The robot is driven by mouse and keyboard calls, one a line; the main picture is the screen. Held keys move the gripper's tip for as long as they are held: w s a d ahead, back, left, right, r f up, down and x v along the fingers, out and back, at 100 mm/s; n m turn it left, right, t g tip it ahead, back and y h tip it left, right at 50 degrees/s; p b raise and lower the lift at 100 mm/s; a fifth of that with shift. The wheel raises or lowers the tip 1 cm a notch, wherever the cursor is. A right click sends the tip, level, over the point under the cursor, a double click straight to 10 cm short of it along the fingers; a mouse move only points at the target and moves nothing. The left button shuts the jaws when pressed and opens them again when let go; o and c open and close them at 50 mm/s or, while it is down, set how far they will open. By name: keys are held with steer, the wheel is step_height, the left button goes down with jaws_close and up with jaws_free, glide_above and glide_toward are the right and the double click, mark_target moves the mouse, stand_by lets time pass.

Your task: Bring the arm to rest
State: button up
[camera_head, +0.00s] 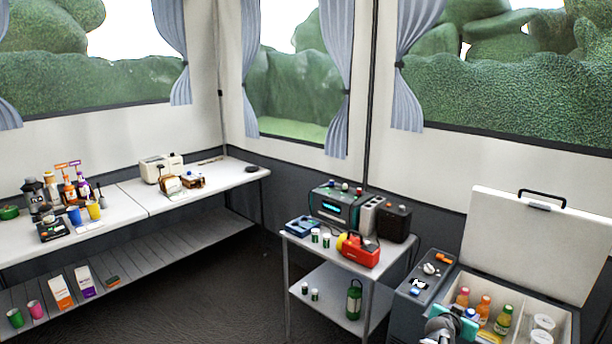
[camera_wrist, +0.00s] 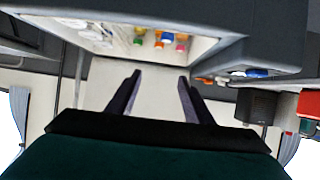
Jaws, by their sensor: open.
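My gripper (camera_wrist: 160,78) shows in the wrist view with its two dark fingers apart and nothing between them. The wrist picture looks upside down. Beyond the fingers is the pale raised lid of an open cooler (camera_wrist: 208,52), with bottles inside it at the top of the picture. In the head view, a grey and teal part of my arm shows at the bottom edge, in front of the cooler (camera_head: 562,320). The fingers cannot be made out there.
The cooler's white lid (camera_head: 535,240) stands open at the right. A small shelf table (camera_head: 330,275) with a radio (camera_head: 335,208) and a red lantern (camera_head: 360,250) stands left of it. A long white table (camera_head: 125,222) runs along the left wall. Dark floor between is clear.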

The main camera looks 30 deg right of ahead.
steer(key=w+a+f+n+t+y, duration=0.1)
steer(key=w+a+f+y, duration=0.1)
steer(key=w+a+f, duration=0.55)
steer(key=w+a+f+n+y, duration=0.1)
steer(key=w+a+f+n, duration=0.3)
steer(key=a, duration=0.6)
steer(key=w+a+f+m+t+y, duration=0.15)
steer(key=w+a+f, duration=0.25)
steer(key=a+f, duration=0.45)
steer(key=s+a+f+n+g+y+b, duration=0.1)
steer(key=s+a+f+n+g+y, duration=0.1)
steer(key=s+a+f, duration=0.5)
steer(key=a+f+n+g+y, duration=0.15)
steer(key=a+f, duration=0.25)
steer(key=a, duration=0.6)
steer(key=s+a+f+n+g+y+b, duration=0.1)
steer(key=s+a+f+n+g, duration=0.1)
steer(key=s+a+f, duration=0.5)
steer(key=s+a+n+g+y, duration=0.3)
steer(key=s+a+n+g, duration=0.2)
steer(key=s+a, duration=0.7)
steer(key=shift+s+f+g, duration=0.4)
steer(key=shift+s+g, duration=0.1)
steer(key=shift+s, duration=0.05)
steer(key=shift+c, duration=0.2)
